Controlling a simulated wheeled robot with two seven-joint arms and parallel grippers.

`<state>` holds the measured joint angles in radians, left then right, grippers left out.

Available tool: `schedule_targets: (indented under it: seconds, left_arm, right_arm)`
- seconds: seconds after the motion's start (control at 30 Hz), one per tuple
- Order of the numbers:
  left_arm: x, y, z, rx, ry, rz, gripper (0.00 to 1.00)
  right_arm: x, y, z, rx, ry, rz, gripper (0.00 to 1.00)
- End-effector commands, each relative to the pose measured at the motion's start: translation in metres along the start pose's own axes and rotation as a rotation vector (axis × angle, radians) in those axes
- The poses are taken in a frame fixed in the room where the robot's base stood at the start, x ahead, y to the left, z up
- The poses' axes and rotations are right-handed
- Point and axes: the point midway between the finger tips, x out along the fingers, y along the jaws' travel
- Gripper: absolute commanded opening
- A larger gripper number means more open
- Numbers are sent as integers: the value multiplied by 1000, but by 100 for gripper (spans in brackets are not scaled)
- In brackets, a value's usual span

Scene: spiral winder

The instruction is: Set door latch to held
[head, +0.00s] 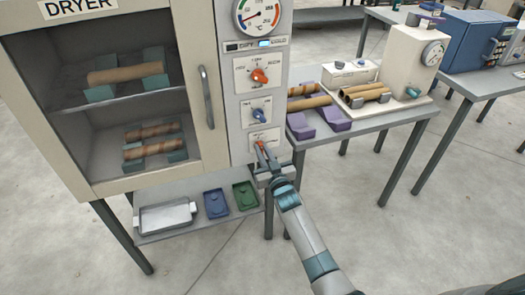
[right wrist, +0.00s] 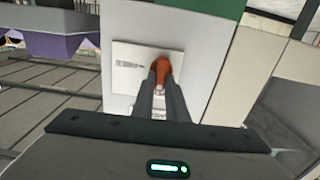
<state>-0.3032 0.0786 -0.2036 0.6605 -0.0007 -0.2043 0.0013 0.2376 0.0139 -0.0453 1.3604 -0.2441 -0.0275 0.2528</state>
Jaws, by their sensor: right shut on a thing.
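The dryer (head: 228,165) is a cream cabinet with a glass door at the left of the head view. A column of controls runs down its right side. The door latch is the lowest control, a red-orange lever (head: 261,150) on a pale plate. It also shows in the right wrist view as a red-orange knob (right wrist: 161,66) on a light plate (right wrist: 130,68). My right gripper (head: 264,164) is at this lever, its fingers shut on it and partly hiding it. The lever's exact setting and the plate's small labels are too small to read. My left gripper is not in view.
Above the latch are a blue knob (head: 258,112), an orange-red knob (head: 260,76) and a dial gauge (head: 258,14). A shelf below holds a metal tray (head: 165,217) and blue and green trays. A table to the right carries tubes on purple supports (head: 334,118).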

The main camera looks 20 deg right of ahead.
Motion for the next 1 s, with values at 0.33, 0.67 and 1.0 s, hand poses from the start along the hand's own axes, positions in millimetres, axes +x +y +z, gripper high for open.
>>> schedule_targets:
  seconds: [0.33, 0.67, 1.0]
  left_arm:
    - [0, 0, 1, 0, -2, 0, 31]
    - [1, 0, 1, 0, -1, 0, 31]
    - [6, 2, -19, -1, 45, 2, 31]
  right_arm:
    - [0, 0, 0, -1, 0, 0, 31]
    - [-10, 0, 1, 0, -1, 0, 31]
    - [-57, 0, 3, -2, -1, -1, 31]
